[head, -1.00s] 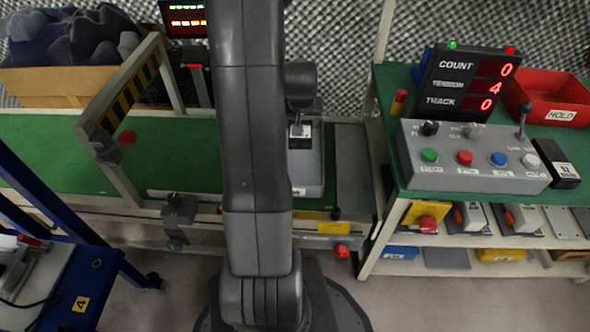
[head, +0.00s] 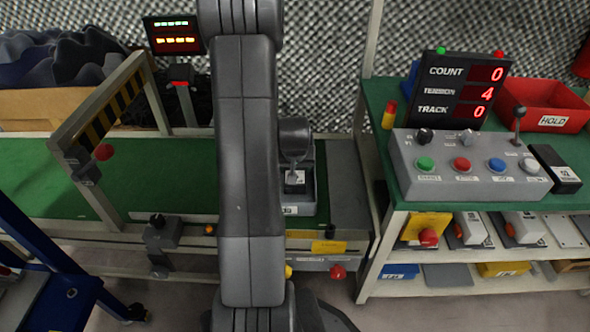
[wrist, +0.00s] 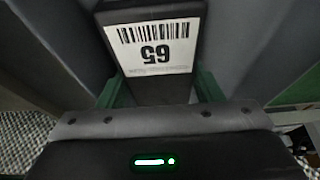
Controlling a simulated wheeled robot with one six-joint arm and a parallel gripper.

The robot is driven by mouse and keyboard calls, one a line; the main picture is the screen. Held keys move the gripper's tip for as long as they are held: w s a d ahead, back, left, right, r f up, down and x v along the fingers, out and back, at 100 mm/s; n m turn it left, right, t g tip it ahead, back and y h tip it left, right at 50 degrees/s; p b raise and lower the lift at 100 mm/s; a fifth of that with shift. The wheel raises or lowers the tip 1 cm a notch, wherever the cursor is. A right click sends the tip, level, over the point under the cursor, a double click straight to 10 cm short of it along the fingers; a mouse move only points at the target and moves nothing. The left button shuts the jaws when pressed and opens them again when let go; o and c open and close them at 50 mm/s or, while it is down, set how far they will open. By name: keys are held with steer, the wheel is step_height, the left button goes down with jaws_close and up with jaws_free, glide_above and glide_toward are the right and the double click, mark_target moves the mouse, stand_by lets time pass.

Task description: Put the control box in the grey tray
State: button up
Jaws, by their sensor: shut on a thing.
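The control box, a black box with a white barcode label reading 65, shows in the wrist view (wrist: 155,45) and small in the head view (head: 295,180). My gripper (wrist: 158,88) is shut on it, with a green finger on each side. The grey tray (head: 308,203) stands on the green conveyor bed, partly hidden behind my arm. In the head view my gripper (head: 294,165) and the box are over or inside this tray. Grey walls flank the box in the wrist view. I cannot tell whether the box touches the tray floor.
Right of the conveyor a shelf bench holds a grey button panel (head: 470,165), a black counter display (head: 465,88), a red HOLD tray (head: 540,105) and another black labelled box (head: 556,168). A striped gate (head: 110,105) spans the conveyor at left.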

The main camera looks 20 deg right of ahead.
steer(key=shift+r, duration=0.15)
steer(key=shift+f, duration=0.2)
steer(key=o, duration=0.9)
steer(key=shift+r, duration=0.1)
steer(key=shift+r, duration=0.2)
steer(key=p+v, duration=0.4)
steer(key=v, duration=0.7)
steer(key=shift+s+r, duration=0.3)
steer(key=shift+r, duration=0.05)
